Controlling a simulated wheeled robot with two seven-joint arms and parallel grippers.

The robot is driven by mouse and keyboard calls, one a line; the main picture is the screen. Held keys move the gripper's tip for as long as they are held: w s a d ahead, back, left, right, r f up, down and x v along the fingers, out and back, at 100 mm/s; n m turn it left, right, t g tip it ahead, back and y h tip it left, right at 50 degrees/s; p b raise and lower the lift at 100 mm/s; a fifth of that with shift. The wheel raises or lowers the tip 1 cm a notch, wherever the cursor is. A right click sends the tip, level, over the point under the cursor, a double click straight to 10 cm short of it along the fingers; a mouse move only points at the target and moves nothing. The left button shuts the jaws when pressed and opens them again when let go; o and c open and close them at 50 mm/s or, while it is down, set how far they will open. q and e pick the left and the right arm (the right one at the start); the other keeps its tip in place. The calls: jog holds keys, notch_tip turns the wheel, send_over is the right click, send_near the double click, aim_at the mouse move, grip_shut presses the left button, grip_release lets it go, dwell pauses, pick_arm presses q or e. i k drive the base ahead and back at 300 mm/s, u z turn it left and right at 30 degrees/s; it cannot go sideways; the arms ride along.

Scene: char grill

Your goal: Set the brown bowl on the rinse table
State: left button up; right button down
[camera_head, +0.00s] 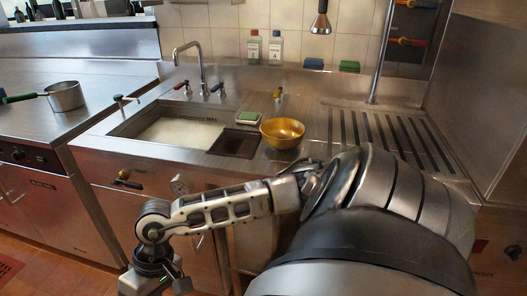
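The brown bowl (283,133), a shiny golden brown, stands upright and looks empty. It rests on the steel top of the sink unit (300,158), just right of the sink basin and left of the ribbed drainboard. I take this steel unit for the rinse table. One of my arms (225,208), which looks like the right one, reaches from the lower right across the front of the unit. Its wrist end (155,272) is at the bottom left, well away from the bowl; no fingertips show there. My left gripper is not seen.
The sink basin (180,132) has a tall faucet (190,65) behind it. A green sponge on a dish (247,118) is beside the bowl. Two bottles (275,47) stand at the back. A saucepan (66,96) stands on the left counter. The ribbed drainboard (385,135) is clear.

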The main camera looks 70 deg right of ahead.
aim_at(380, 136)
jog(key=z, duration=2.05)
